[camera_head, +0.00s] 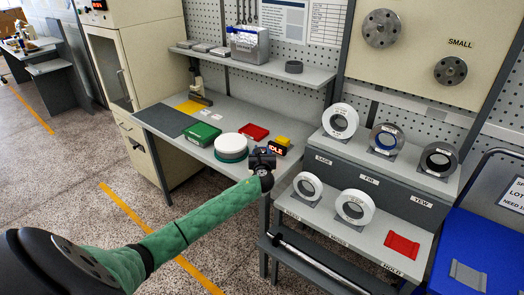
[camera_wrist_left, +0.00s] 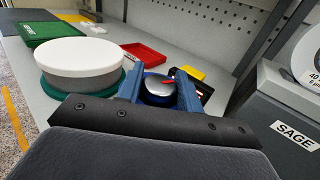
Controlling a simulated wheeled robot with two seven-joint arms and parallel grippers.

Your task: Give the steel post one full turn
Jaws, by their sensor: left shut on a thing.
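The steel post (camera_wrist_left: 158,95) shows in the left wrist view as a round, shiny top with a red mark on it, rising from a dark blue base. My left gripper (camera_wrist_left: 160,84) has its two blue fingers on either side of the post and is shut on it. In the head view, my left gripper (camera_head: 262,158) is at the front right corner of the workbench, and it hides the post there. A yellow unit (camera_head: 283,141) with a display reading "IDLE" stands just behind the gripper. My right gripper is not in view.
A white-topped round turntable (camera_head: 231,142) with a green base stands close to the left of the gripper. A grey rack (camera_head: 350,165) with several rolls stands at the right.

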